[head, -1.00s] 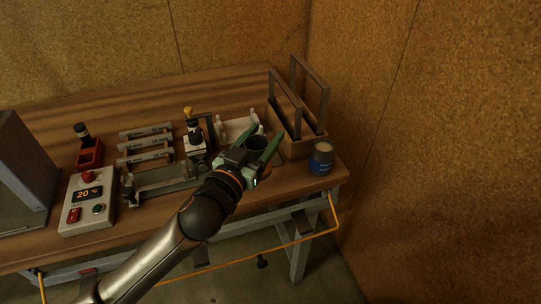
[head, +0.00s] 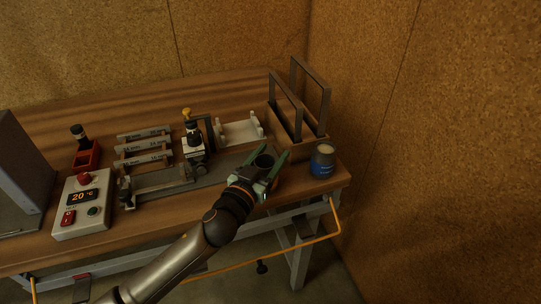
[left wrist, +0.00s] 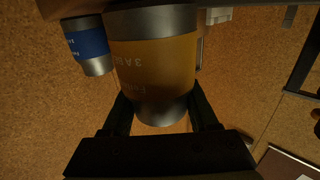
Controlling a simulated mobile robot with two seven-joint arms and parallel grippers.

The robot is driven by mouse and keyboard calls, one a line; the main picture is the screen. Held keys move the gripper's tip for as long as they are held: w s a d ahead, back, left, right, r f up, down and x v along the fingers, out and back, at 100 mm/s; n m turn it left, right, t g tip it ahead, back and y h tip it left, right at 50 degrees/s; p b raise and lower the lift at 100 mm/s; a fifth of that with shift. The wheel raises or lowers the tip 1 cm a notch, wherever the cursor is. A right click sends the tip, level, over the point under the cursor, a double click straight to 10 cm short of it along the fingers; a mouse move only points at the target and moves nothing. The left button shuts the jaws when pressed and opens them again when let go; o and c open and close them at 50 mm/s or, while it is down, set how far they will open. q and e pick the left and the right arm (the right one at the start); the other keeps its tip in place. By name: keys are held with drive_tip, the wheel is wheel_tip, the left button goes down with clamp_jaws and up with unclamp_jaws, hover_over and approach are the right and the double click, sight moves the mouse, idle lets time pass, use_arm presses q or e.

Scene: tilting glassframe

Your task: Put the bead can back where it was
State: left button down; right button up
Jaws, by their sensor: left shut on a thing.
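My right gripper is out of view.
A wooden holder with tall grey frames (head: 299,135) stands behind the cans. A white rack (head: 240,131), a grey fixture (head: 158,184) and a control box (head: 83,205) reading 20 °C lie to the left. The bench's front edge is close.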

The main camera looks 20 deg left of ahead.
use_arm(q)
drive_tip(key=c, duration=0.6)
unclamp_jaws()
drive_tip(key=shift+f, duration=0.2)
drive_tip(key=o, duration=0.4)
drive_tip(key=shift+o, duration=0.2)
drive_tip(key=shift+r, duration=0.1)
drive_tip(key=shift+r, duration=0.15)
drive_tip(key=shift+s, duration=0.3)
drive_tip(key=s+a+b, duration=0.1)
drive_tip(key=s+a, duration=0.1)
drive_tip(key=s, duration=0.9)
drive_tip(key=shift+a, duration=0.2)
